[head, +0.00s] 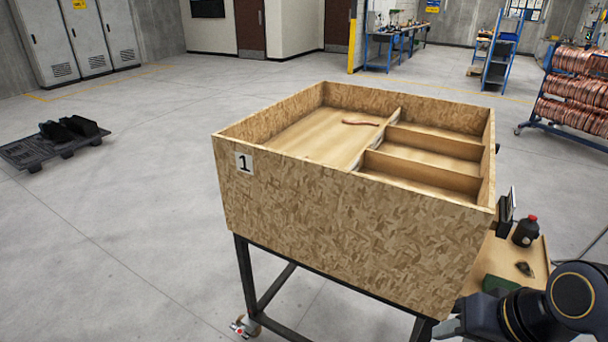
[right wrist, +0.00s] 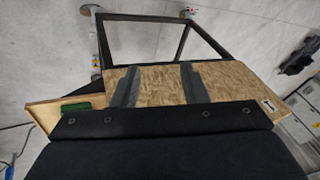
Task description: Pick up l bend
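A bent copper tube (head: 360,122), the only copper piece I see in the box, lies on the floor of the large open compartment, near the divider. The chipboard box (head: 350,230) is marked 1 and stands on a dark wheeled frame. My right arm shows at the lower right of the head view, outside the box and well away from the tube. In the right wrist view my right gripper (right wrist: 161,86) has its two fingers apart with nothing held between them; the box's outer wall (right wrist: 235,80) lies beyond them. My left gripper is in neither view.
Dividers (head: 420,172) form smaller, empty-looking compartments on the box's right side. A wooden side shelf (head: 508,262) beside the box holds a dark bottle (head: 525,232) and a green item (head: 500,285). A black pallet (head: 50,148) lies far left. Floor left of the box is clear.

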